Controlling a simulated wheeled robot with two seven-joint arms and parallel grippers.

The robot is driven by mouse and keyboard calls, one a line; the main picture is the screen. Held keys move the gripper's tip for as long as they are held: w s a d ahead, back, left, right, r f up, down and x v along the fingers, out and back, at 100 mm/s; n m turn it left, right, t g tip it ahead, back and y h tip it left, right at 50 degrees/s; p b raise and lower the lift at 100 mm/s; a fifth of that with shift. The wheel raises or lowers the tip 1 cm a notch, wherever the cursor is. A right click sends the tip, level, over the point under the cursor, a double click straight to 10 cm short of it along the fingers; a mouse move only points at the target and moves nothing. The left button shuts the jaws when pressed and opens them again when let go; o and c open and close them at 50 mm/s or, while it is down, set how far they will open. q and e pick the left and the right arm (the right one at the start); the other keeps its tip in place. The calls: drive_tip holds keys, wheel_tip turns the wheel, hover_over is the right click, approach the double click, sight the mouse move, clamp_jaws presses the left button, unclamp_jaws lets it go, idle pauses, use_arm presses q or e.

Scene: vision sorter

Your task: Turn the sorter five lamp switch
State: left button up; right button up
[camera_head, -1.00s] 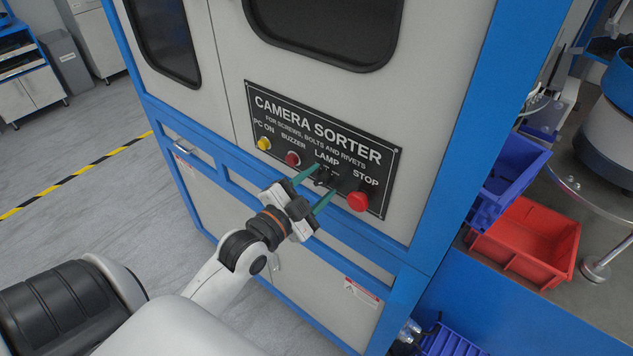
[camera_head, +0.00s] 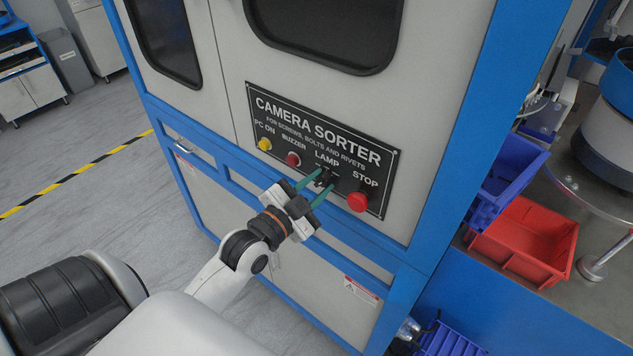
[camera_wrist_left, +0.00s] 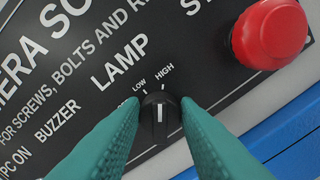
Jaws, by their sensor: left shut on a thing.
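The lamp switch (camera_head: 325,178) is a black rotary knob under the word LAMP on the black control panel (camera_head: 375,152). In the left wrist view the knob (camera_wrist_left: 159,118) shows a white line, with LOW and HIGH marks above it and another mark at its left, partly hidden by a finger. My left gripper (camera_head: 319,188) has green fingers and is shut on the knob, one finger on each side. It also shows in the left wrist view (camera_wrist_left: 160,125). My right gripper is not in view.
A red STOP button (camera_head: 358,201) sits close to the right of the switch. A red buzzer button (camera_head: 293,159) and a yellow PC ON button (camera_head: 265,144) are to its left. Blue (camera_head: 507,170) and red bins (camera_head: 528,238) stand at the right.

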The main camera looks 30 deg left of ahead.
use_arm(q)
drive_tip(key=n+p, duration=0.2)
drive_tip(key=n, duration=0.1)
drive_tip(key=shift+r+p, duration=0.15)
drive_tip(key=shift+p, duration=0.2)
drive_tip(key=n+p, duration=0.3)
drive_tip(key=n, duration=0.2)
drive_tip(key=shift+a+n, duration=0.1)
drive_tip(key=shift+n, duration=0.3)
drive_tip(key=n+p, duration=0.2)
drive_tip(key=n, duration=0.1)
drive_tip(key=shift+n, duration=0.3)
drive_tip(key=shift+a+f+n+p, duration=0.15)
drive_tip(key=shift+n+p, duration=0.4)
drive_tip(key=shift+n, duration=1.45)
drive_tip(key=shift+f, duration=0.1)
drive_tip(key=o, duration=0.9)
drive_tip(key=shift+o, duration=0.2)
